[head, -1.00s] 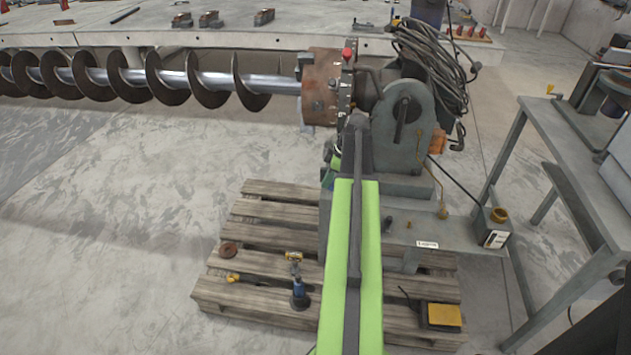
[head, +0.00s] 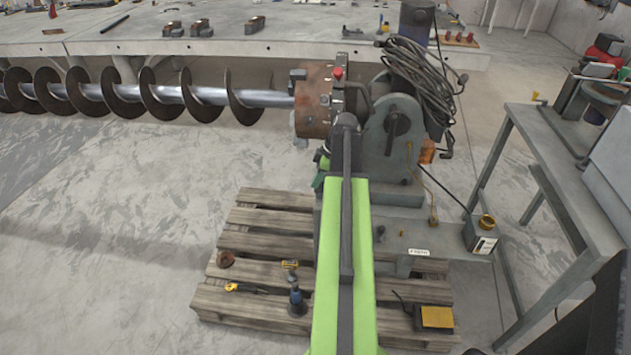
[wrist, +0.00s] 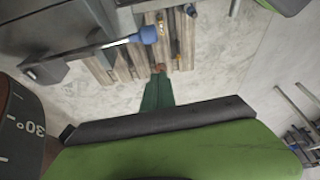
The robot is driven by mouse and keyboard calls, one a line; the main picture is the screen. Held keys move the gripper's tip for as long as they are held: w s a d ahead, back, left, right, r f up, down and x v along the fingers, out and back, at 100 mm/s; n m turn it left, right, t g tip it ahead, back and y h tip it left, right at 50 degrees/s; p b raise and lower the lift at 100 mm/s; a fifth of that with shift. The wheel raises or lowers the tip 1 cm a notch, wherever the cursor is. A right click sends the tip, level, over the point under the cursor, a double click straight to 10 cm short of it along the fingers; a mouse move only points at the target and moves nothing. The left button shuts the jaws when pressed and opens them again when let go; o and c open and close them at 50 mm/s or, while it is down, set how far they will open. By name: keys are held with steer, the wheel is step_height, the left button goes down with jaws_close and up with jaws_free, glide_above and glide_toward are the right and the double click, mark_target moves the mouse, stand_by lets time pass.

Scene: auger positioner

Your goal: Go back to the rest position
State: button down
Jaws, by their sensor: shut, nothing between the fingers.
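My arm reaches forward from the bottom of the head view, in front of the positioner (head: 395,145). The positioner is a grey rounded housing with a rusty round chuck (head: 313,100), and a long steel auger (head: 185,94) extends left from it. The lower part of my arm is mostly hidden behind its own upper link in the head view. In the wrist view, my gripper (wrist: 159,72) shows as a dark green tapered shape. It is shut and empty, with pallet slats beyond its tip.
A grey workbench (head: 545,165) stands right. A long table (head: 260,45) crosses the back. Concrete floor is clear at left.

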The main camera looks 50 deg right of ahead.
steer(key=p+v, duration=0.2)
steer(key=v, duration=0.2)
steer(key=shift+r+p, duration=0.35)
steer(key=shift+w, duration=0.1)
